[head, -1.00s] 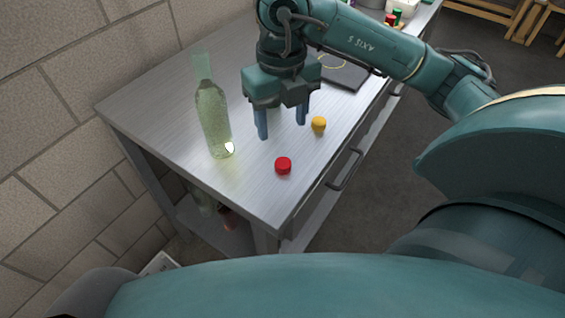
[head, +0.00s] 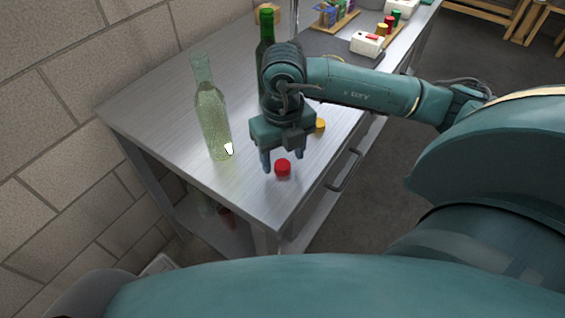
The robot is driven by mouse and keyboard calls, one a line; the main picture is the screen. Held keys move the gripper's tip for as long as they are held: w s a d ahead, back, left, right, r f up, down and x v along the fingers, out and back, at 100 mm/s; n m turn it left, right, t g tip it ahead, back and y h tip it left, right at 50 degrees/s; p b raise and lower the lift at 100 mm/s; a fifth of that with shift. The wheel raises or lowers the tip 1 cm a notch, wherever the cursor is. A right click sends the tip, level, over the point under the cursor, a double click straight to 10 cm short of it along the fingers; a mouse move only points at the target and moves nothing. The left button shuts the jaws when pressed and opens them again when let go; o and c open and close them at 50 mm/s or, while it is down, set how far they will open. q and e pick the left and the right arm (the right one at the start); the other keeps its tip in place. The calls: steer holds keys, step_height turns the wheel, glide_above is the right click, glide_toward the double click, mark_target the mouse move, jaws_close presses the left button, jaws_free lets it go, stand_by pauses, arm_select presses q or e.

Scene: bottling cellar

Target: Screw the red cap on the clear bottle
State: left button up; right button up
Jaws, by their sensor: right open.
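The clear bottle (head: 212,122) stands upright on the left part of the metal table, with no cap seen on its neck. The red cap (head: 283,169) lies on the table near its front corner, to the right of the bottle. My right gripper (head: 282,164) is open and points down at the red cap. One finger shows left of the cap, the other is at its upper right. I cannot tell whether the fingers touch it. My left gripper is not in view.
A yellow cap (head: 320,125) lies just behind my right gripper. A green bottle (head: 265,50) stands farther back, partly hidden by my arm. A white box (head: 367,44) and small goods sit at the far end. The table (head: 160,115) is bare around the clear bottle.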

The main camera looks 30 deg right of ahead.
steer(key=shift+f, duration=0.9)
steer(key=c, duration=1.1)
